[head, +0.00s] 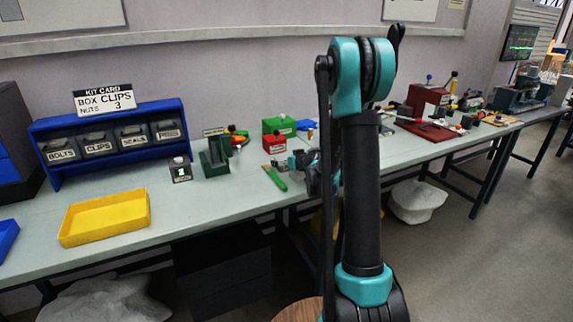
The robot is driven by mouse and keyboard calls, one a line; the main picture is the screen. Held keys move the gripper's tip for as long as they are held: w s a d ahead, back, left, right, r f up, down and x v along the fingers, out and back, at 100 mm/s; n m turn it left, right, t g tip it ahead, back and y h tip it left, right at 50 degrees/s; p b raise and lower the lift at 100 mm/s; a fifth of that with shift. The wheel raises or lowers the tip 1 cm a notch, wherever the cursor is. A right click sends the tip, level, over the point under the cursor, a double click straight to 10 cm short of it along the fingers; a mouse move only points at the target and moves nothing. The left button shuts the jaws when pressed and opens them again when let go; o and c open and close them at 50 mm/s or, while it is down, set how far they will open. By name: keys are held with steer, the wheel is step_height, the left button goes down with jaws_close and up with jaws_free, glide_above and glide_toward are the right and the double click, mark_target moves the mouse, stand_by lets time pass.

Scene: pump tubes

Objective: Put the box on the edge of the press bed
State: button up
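Several box-like things are on the bench, and I cannot tell which one the task means. A green box (279,125) stands toward the back of the bench, with a smaller red box (275,144) in front of it. A small dark green fixture (215,158) stands left of the boxes. My gripper (311,178) seems to be low over the bench, right of the red box, mostly hidden behind my arm; its fingers are unclear.
A yellow tray (104,220) lies empty at the front left. A blue rack (110,142) holds labelled bins under a kit card (104,99). A dark counter block (180,170) and a green-handled tool (276,180) lie on the bench.

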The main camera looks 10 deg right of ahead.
steer(key=c, duration=1.2)
